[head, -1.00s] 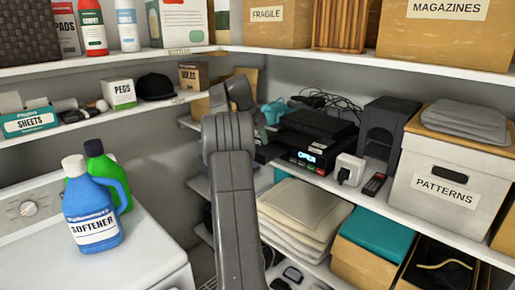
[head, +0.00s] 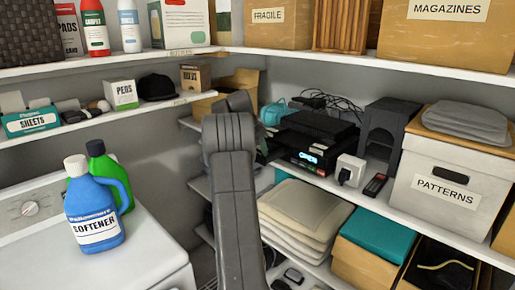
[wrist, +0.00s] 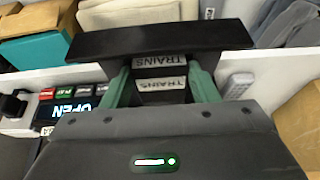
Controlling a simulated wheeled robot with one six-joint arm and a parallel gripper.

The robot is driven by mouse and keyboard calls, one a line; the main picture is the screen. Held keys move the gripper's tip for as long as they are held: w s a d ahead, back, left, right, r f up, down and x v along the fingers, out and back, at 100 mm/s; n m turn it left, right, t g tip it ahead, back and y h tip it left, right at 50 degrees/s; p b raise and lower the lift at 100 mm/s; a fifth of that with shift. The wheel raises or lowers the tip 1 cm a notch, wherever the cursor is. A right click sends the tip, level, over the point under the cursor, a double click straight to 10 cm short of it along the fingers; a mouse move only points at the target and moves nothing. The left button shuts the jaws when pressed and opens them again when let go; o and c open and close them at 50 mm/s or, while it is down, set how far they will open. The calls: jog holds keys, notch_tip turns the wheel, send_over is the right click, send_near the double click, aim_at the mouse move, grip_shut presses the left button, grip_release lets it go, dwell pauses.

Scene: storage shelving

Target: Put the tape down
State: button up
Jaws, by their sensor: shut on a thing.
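A black tape (wrist: 160,40) with white TRAINS labels sits between the green fingers of my gripper (wrist: 160,78) in the wrist view. The fingers are shut on it, one on each side. The tape is in front of a white shelf edge, and I cannot tell whether it touches anything there. In the head view, my arm hides the gripper and the tape. A black video player (head: 305,145) with a lit OPEN display stands on the right shelf; its display (wrist: 72,107) also shows at the left in the wrist view.
Right of the player are a white plug adapter (head: 350,170), a remote (head: 375,185) and a PATTERNS box (head: 440,190). Folded cloth (head: 305,210) and a teal-lidded box (head: 378,235) fill the shelf below. A blue softener bottle (head: 93,205) stands on the washer at left.

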jog(key=o, duration=1)
jog(key=shift+s+a+f, duration=0.1)
jog(key=shift+f, duration=0.75)
jog(key=shift+o, duration=0.2)
jog(key=shift+r, duration=0.2)
jog(key=w+v, duration=0.1)
jog(key=v, duration=1.2)
jog(key=shift+d+r, duration=0.3)
jog(key=shift+r, duration=0.05)
